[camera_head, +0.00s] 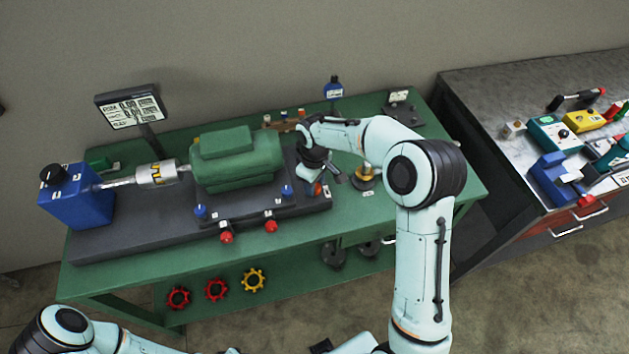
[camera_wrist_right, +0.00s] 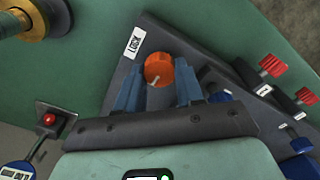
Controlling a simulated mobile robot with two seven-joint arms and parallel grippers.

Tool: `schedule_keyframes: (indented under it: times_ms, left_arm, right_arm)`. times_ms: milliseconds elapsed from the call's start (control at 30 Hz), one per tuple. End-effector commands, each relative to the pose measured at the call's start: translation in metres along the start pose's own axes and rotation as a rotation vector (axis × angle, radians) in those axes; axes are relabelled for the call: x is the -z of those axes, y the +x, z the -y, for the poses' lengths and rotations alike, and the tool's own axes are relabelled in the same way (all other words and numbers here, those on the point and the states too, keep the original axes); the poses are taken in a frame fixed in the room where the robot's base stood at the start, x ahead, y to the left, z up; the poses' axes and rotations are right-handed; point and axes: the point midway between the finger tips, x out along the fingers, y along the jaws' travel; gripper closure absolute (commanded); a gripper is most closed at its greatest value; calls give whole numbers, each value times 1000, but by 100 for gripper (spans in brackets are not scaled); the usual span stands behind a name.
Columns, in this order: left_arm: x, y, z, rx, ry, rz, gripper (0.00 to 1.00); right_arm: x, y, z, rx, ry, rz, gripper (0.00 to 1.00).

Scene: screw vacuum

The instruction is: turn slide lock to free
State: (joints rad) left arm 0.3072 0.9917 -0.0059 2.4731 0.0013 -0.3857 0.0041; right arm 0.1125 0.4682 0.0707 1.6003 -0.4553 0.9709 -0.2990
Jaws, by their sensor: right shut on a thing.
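The slide lock is an orange-red round knob (camera_wrist_right: 159,70) with a pale pointer line, on the corner of a dark grey base plate (camera_wrist_right: 197,58). A white label (camera_wrist_right: 134,42) that seems to read LOCK is beside it. My right gripper (camera_wrist_right: 158,88) is shut on the knob, with a blue-grey finger on each side. In the head view the right gripper (camera_head: 316,180) is at the right end of the dark base, with a bit of the orange knob (camera_head: 318,189) showing. Part of my left arm shows at the lower left; its gripper is out of view.
A green motor (camera_head: 235,160) sits on the base, coupled to a blue unit (camera_head: 75,196). Red knobs (camera_head: 227,238) and blue posts (camera_head: 200,211) line the front. A brass fitting (camera_head: 366,172) stands just right of the gripper. A grey tool bench (camera_head: 485,95) is at the right.

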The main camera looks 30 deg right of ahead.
Motion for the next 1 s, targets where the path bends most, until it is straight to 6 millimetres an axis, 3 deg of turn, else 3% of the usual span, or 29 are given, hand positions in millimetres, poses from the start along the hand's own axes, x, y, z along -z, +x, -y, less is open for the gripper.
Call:
schedule_keyframes:
  times_ms: [767, 800, 833, 867, 1000]
  left_arm:
    - [2, -4, -2, -1, 1, -3, 57]
    - [2, -4, -2, -1, 1, -3, 57]
    - [2, -4, -2, -1, 1, -3, 57]
    - [2, -4, -2, -1, 1, -3, 57]
    - [2, -4, -2, -1, 1, -3, 57]
  right_arm:
    - [0, 0, 0, 0, -103, 0, 93]
    - [0, 0, 0, 0, -102, 0, 53]
    - [0, 0, 0, 0, -102, 0, 44]
    - [0, 0, 0, 0, -102, 0, 37]
    - [0, 0, 0, 0, -101, 0, 37]
